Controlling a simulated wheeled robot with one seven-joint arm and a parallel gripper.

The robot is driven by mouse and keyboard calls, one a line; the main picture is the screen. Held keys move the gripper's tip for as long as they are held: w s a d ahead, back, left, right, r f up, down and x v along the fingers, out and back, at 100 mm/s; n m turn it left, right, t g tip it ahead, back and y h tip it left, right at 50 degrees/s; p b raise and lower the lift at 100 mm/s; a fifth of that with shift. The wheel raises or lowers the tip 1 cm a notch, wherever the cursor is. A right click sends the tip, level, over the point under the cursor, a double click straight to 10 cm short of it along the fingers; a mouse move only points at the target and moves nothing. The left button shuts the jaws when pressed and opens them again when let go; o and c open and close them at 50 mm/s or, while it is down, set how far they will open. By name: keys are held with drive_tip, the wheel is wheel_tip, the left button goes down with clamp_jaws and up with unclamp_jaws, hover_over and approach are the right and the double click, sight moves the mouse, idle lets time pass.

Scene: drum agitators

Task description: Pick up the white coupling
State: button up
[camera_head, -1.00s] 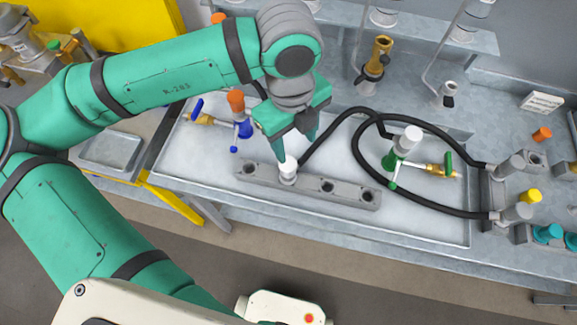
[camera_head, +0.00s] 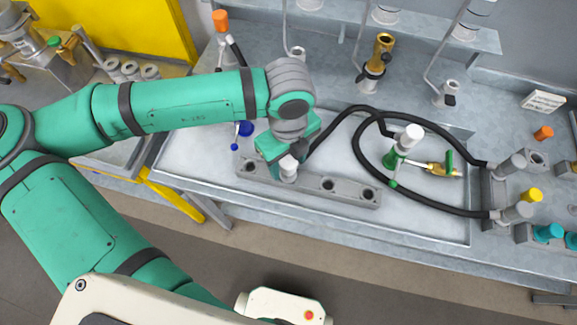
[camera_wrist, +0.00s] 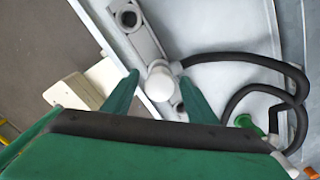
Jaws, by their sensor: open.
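The white coupling (camera_head: 288,172) sits upright in a hole of a grey block with several holes (camera_head: 345,192), on the bench tray. In the wrist view, the coupling's round white top (camera_wrist: 160,84) lies between the two green fingertips. My gripper (camera_wrist: 159,79) is open, with a finger on either side of the coupling. Whether the fingers touch it, I cannot tell. In the head view, my gripper (camera_head: 284,160) is right at the coupling, and my wrist hides part of the area behind it.
A black hose (camera_head: 357,145) loops close to the coupling's right. A green valve with a white cap (camera_head: 405,145) and brass fitting stands farther right in the tray (camera_head: 435,225). A blue valve part (camera_head: 244,129) shows left of my wrist. Shelves with holders (camera_head: 430,38) are behind.

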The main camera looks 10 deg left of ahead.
drive_tip(key=shift+f, duration=0.65)
drive_tip(key=c, duration=1.3)
drive_tip(key=shift+r, duration=0.15)
